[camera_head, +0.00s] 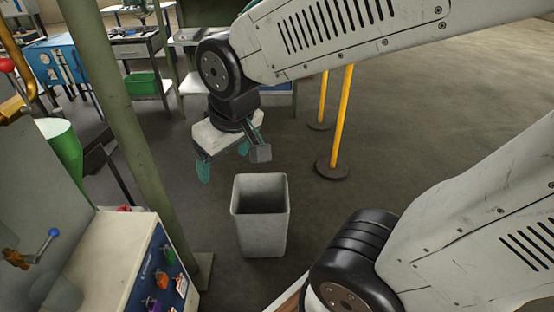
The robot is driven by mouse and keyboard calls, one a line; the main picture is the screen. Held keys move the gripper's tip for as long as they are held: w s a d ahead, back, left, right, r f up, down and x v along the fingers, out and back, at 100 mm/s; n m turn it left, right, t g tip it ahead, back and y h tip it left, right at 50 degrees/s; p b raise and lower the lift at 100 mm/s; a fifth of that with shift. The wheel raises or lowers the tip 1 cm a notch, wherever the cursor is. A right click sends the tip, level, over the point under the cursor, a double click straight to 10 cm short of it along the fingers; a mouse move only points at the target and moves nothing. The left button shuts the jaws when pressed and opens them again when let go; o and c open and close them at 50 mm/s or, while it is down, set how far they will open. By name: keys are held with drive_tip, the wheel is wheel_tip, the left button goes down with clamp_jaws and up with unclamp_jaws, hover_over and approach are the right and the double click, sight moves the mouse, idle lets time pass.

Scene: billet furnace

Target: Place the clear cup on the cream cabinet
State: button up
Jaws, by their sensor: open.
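The cream cabinet (110,240) stands at the lower left, with a bare cream top and a blue front panel carrying coloured knobs. A see-through rounded shape (62,294) shows against its left side near the bottom edge; I cannot tell for sure whether it is the clear cup. No other clear cup is plain to see. My gripper (231,162) points downward with its fingers spread apart and nothing visible between them. It is in the upper middle, to the right of the cabinet and apart from it.
A grey open bin (260,235) stands on the floor just below my gripper in the picture. A green post (125,120) rises between cabinet and gripper. Yellow posts (342,120) stand to the right. Workbenches and a green crate (146,86) are behind. The right floor is clear.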

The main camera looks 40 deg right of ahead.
drive_tip(key=s+d+r+m+g, duration=0.1)
drive_tip(key=s+d, duration=0.1)
drive_tip(key=s, duration=0.3)
drive_tip(key=s+d+r+g, duration=0.1)
drive_tip(key=s+d+r, duration=0.1)
drive_tip(key=s, duration=0.4)
drive_tip(key=shift+r+m+g, duration=0.3)
drive_tip(key=shift+m, duration=0.1)
